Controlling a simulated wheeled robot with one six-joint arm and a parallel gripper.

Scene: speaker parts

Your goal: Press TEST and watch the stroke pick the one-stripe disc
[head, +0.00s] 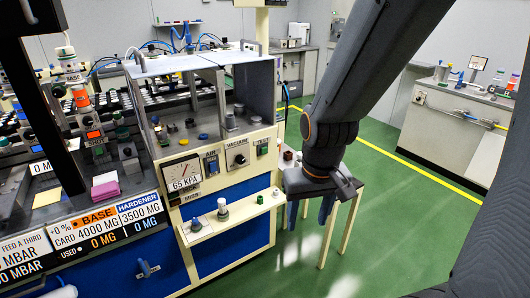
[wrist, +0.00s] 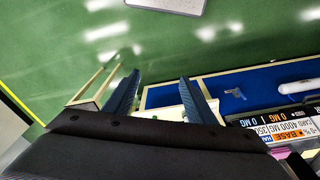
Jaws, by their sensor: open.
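The TEST control (head: 263,147) sits at the right end of the cream panel, beside the VACUUM knob (head: 238,159) and the AIR switch (head: 211,163). The gauge (head: 183,174) on that panel reads 65 KPA. Small discs and parts, including a blue disc (head: 203,137), lie inside the clear-sided box above; I cannot make out a one-stripe disc. My gripper (head: 311,212) hangs to the right of the panel, lower than TEST and apart from it. In the wrist view its two blue fingers (wrist: 160,92) are spread and nothing is between them.
A wooden-legged stand (head: 346,226) is close behind my gripper. Green floor (head: 400,230) is open to the right. The left bench carries labels, bottles and a pink block (head: 106,190).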

